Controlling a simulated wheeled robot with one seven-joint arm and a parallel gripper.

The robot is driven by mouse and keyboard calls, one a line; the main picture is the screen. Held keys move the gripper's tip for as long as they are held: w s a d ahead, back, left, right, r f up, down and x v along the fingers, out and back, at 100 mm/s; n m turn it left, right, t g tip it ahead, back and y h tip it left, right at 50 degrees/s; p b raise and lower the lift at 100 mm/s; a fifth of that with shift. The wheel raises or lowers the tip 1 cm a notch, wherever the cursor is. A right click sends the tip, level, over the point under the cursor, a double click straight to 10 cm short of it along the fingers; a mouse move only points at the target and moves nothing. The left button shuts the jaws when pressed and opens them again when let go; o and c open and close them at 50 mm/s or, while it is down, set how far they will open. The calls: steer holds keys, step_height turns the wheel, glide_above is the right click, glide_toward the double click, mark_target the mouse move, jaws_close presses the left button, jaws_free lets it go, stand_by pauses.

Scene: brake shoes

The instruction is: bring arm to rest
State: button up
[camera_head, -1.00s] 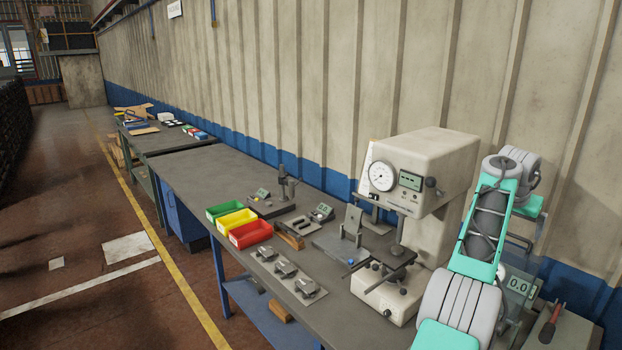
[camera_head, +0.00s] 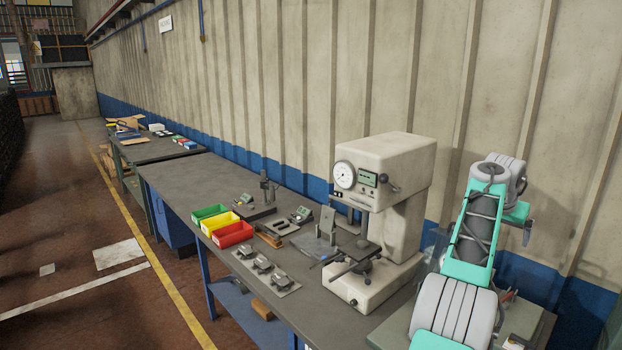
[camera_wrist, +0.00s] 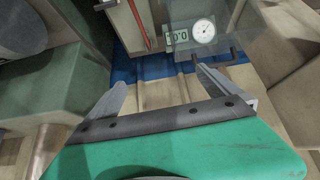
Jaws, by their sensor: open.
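My arm (camera_head: 478,235), with teal and grey links, is raised and folded at the right side of the head view, over the right end of the workbench. My gripper shows in the wrist view (camera_wrist: 160,85) with its two fingers spread apart and nothing between them. In the head view I cannot make out its fingers. Beyond the fingers, the wrist view shows a round dial gauge (camera_wrist: 204,31) and a digital readout (camera_wrist: 177,38) near the top, with a blue wall band (camera_wrist: 150,66) behind. The fingers appear clear of these.
The grey workbench (camera_head: 190,184) runs along the wall. A hardness-tester-like machine (camera_head: 385,195) stands near my arm. Green (camera_head: 208,213), yellow (camera_head: 219,223) and red (camera_head: 232,235) bins and several metal parts on a plate (camera_head: 282,286) lie left of it. The floor left of the bench is open.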

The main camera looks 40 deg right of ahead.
steer(key=w+a+r+n+t+y, duration=0.1)
steer(key=w+a+r+n+t, duration=0.2)
steer(key=w+a, duration=1.45)
steer(key=w+a+f+n+y, duration=0.1)
steer(key=w+a+n, duration=0.2)
steer(key=a, duration=0.8)
steer(key=w+a+f+n+y, duration=0.1)
steer(key=w+a+n, duration=0.15)
steer(key=a, duration=0.75)
steer(key=s+a+f+n+t+y+b, duration=0.1)
steer(key=s+a+f+n, duration=0.15)
steer(key=a, duration=0.85)
steer(key=s+a+f+n+y, duration=0.1)
steer(key=s+a+f+n, duration=0.15)
steer(key=a, duration=0.75)
steer(key=s+a+f+n+y, duration=0.2)
steer(key=s+a+f, duration=0.6)
steer(key=a, duration=0.4)
steer(key=shift+s+f+n, duration=0.35)
steer(key=shift+f+n, duration=0.1)
steer(key=shift+f, duration=0.3)
